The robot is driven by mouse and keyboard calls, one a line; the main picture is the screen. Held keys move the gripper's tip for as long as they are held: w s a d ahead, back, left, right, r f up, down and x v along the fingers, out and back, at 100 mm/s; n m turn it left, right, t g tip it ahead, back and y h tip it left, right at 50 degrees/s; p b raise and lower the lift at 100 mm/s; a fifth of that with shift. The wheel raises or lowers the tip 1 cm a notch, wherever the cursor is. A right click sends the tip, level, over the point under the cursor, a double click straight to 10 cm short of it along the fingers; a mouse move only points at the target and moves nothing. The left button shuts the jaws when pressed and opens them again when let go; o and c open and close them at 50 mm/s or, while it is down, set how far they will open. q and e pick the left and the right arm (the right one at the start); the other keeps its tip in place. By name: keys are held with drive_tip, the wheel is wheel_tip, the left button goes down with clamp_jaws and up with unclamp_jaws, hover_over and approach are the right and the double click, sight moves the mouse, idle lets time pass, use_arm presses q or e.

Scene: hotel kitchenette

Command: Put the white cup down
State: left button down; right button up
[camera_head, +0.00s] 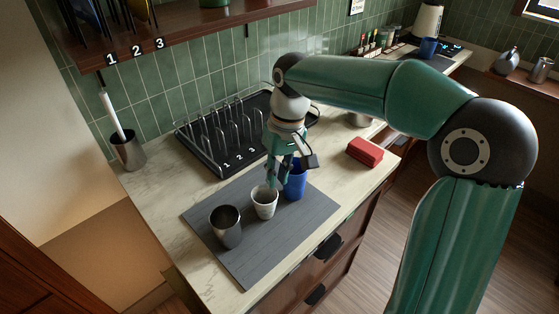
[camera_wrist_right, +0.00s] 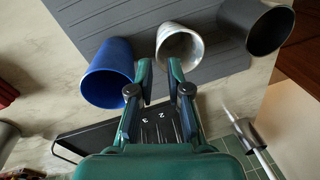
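The white cup (camera_head: 265,202) stands upright on the grey mat (camera_head: 245,270), between a dark metal cup (camera_head: 226,228) and a blue cup (camera_head: 295,182). It also shows in the right wrist view (camera_wrist_right: 181,48), its mouth towards the camera. My right gripper (camera_head: 272,182) points down at the rim of the white cup on the rack side. In the wrist view its fingertips (camera_wrist_right: 160,64) are apart, with a clear gap between them; one overlaps the cup's rim and the other lies beside it. I cannot tell whether a finger touches the cup. My left gripper is out of view.
A black rack with upright wires (camera_head: 205,150), numbered 1 to 3, stands behind the mat. A red block (camera_head: 365,152) lies to the right. A dark holder with a brush (camera_head: 128,150) stands at left. The front of the mat is bare.

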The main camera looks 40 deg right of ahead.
drive_tip(key=shift+d+r, duration=0.15)
drive_tip(key=shift+r, duration=0.75)
drive_tip(key=shift+d+r, duration=0.1)
drive_tip(key=shift+r, duration=0.8)
drive_tip(key=shift+s+f, duration=0.1)
